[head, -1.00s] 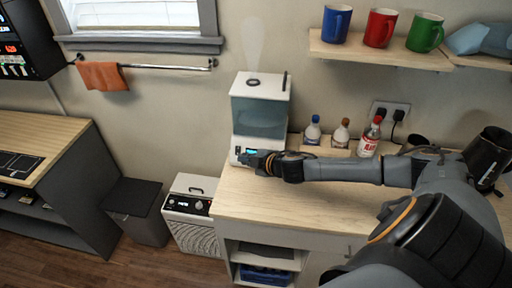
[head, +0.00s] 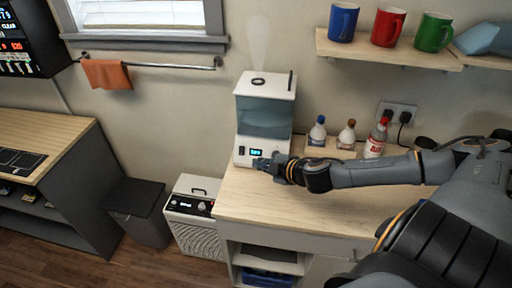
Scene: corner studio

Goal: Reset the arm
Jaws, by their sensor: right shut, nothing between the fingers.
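My right arm reaches in from the right over the wooden counter. My right gripper (head: 262,165) is shut and empty, and its tip is just in front of the lower front of the humidifier (head: 265,115), near its small lit display. I cannot tell whether the tip touches it. The humidifier is a white unit with a bluish water tank, and pale mist rises from its top. My left gripper is not in view.
Three bottles (head: 317,131) stand at the back of the counter (head: 240,195), behind my right forearm. A shelf (head: 350,50) above holds blue, red and green mugs. A white heater-like box (head: 195,215) and a dark bin (head: 138,212) stand on the floor left of the counter.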

